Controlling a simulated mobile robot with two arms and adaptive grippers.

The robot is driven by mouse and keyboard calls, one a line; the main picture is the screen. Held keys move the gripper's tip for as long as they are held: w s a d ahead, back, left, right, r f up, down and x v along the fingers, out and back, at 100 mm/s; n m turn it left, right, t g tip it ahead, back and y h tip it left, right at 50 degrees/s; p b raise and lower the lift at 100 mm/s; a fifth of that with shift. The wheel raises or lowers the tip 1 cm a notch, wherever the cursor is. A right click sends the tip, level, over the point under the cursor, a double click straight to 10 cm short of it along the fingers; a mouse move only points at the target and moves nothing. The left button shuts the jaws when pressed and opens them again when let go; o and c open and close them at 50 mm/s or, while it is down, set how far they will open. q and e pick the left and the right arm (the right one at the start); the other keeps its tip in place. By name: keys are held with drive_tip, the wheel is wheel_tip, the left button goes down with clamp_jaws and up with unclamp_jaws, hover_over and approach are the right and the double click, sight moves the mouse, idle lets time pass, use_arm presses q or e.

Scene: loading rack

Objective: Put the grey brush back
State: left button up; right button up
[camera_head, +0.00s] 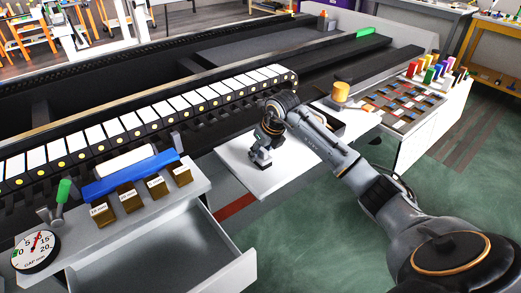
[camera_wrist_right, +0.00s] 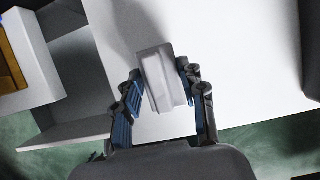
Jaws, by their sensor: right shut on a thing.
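My right gripper (camera_head: 261,160) reaches down over a white board (camera_head: 283,176) in the middle of the head view. In the right wrist view its fingers (camera_wrist_right: 161,100) are shut on the grey brush (camera_wrist_right: 160,78), which shows as a pale grey block with a ridge along one side. The brush is slightly tilted between the blue-padded fingers. In the head view the gripper mostly hides it. I cannot tell whether it touches the white board. My left gripper is not in view.
A yellow cylinder (camera_head: 340,91) stands at the board's far right, near a dark open box (camera_head: 328,120). A rack with coloured pieces (camera_head: 405,103) is further right. A conveyor of white tiles (camera_head: 150,120) runs behind. An open drawer (camera_head: 175,250) and dial (camera_head: 35,251) are at left.

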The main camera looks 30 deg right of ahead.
drive_tip(key=shift+f, duration=0.1)
drive_tip(key=o, duration=1.1)
drive_tip(key=b+v, duration=0.1)
drive_tip(key=v, duration=1.1)
